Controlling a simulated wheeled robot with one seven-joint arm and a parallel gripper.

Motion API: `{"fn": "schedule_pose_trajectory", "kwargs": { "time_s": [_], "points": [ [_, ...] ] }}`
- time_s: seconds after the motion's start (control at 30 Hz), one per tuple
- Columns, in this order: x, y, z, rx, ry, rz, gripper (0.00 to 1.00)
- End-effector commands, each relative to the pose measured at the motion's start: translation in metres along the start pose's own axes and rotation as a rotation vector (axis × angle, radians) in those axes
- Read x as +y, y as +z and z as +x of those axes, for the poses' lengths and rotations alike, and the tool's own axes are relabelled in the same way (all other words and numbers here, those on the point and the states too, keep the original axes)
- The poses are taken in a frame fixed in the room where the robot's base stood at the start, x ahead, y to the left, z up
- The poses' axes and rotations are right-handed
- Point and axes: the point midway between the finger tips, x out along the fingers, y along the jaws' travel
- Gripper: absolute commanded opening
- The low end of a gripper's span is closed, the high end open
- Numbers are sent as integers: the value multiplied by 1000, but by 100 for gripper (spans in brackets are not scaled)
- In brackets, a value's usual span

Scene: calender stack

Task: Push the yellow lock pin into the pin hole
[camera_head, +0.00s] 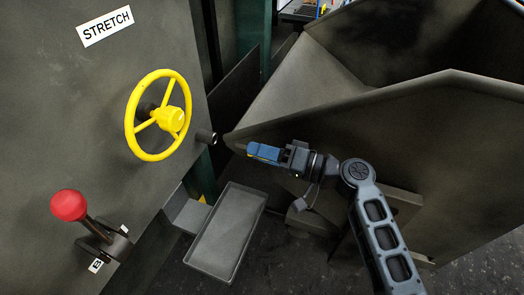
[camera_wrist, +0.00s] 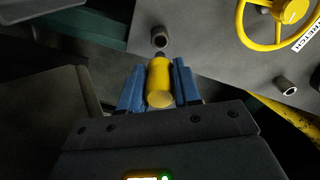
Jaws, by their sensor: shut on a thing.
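My gripper (camera_head: 252,150) points left toward the dark machine panel. In the wrist view its blue fingers (camera_wrist: 159,72) are shut on the yellow lock pin (camera_wrist: 160,85), one finger on each side. The pin points away from the wrist, with its dark tip short of a round, dark-mouthed collar (camera_wrist: 160,38) on the panel. This collar looks like the pin hole, nearly in line with the pin, and a gap seems to show between them. The head view shows a dark round collar (camera_head: 207,137) left of the fingers.
A yellow handwheel (camera_head: 158,115) and a red-knobbed lever (camera_head: 69,206) stand out from the panel. A grey tray (camera_head: 228,232) lies below my gripper. Large dark metal plates (camera_head: 400,130) rise behind and right. Another collar (camera_wrist: 285,86) shows at right in the wrist view.

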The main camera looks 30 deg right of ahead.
Motion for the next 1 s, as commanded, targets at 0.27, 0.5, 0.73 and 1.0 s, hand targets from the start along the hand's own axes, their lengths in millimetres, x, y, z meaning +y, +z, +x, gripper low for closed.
{"fn": "schedule_pose_trajectory", "kwargs": {
  "time_s": [0.27,0.5,0.73,1.0],
  "points": [
    [1,0,15,0,0,-2,0],
    [1,0,33,-1,-1,-2,0],
    [0,0,40,1,1,0,0],
    [0,0,40,1,1,-1,24]
  ]
}}
